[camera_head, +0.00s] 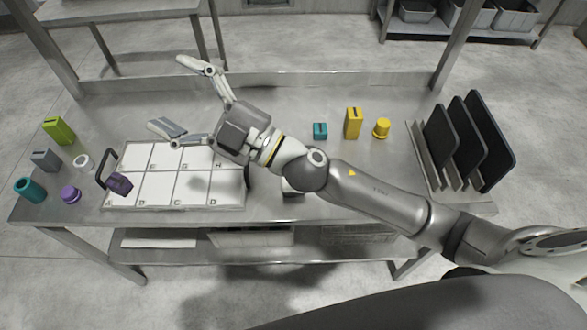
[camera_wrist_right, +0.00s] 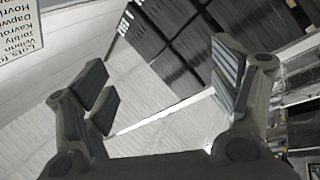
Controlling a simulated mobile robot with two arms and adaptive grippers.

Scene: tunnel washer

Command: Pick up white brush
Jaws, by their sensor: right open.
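My right gripper (camera_head: 168,94) reaches in over the left part of the steel table, its two fingers spread wide and nothing between them. In the right wrist view the gripper (camera_wrist_right: 165,85) is also open and empty, facing a wall and dark panels. No thing is clearly recognisable as a white brush. A small white round item (camera_head: 82,161) stands at the left, beside the tray. My left gripper is not in view.
Dark boards (camera_head: 483,140) stand in a rack at right.

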